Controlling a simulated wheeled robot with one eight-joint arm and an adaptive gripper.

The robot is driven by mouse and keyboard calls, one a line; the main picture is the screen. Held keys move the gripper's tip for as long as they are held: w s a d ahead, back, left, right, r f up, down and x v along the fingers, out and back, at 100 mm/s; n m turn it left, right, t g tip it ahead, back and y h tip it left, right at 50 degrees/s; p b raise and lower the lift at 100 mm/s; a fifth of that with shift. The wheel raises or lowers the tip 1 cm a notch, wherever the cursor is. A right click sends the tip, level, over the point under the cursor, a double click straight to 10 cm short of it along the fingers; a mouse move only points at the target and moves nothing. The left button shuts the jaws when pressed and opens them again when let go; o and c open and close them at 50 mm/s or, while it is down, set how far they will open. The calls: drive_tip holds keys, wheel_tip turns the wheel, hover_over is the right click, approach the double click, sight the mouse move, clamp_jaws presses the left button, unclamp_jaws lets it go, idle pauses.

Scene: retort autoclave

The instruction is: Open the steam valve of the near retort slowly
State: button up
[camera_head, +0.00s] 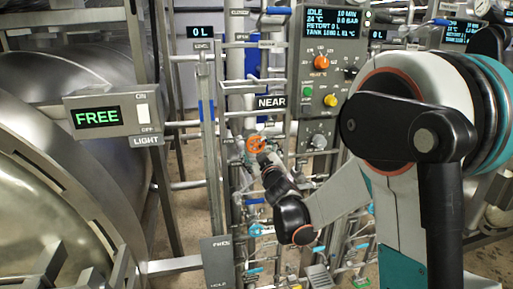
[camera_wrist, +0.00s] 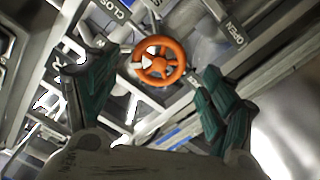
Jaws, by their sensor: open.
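An orange handwheel (camera_head: 256,145) sits on the pipework left of the NEAR panel; I read no steam label on it. My gripper (camera_head: 266,163) reaches toward it, and its fingers are small and partly unclear in the head view. In the wrist view the orange handwheel (camera_wrist: 158,66) appears between the two dark green fingers of my gripper (camera_wrist: 155,60). The fingers are spread wide with visible gaps to the wheel on both sides. A CLOSE label (camera_wrist: 110,9) is up left of the wheel and an OPEN label (camera_wrist: 229,32) up right.
The NEAR sign (camera_head: 272,102) is beside a control panel (camera_head: 322,60) with a screen reading IDLE, 24 °C and 0.0 bar. A FREE display (camera_head: 97,117) and light switch stand before a large steel vessel (camera_head: 90,75) at left. Pipes and small blue-handled valves crowd the area below.

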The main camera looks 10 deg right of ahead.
drive_tip(key=s, duration=0.6)
drive_tip(key=shift+s, duration=0.4)
idle(1.0)
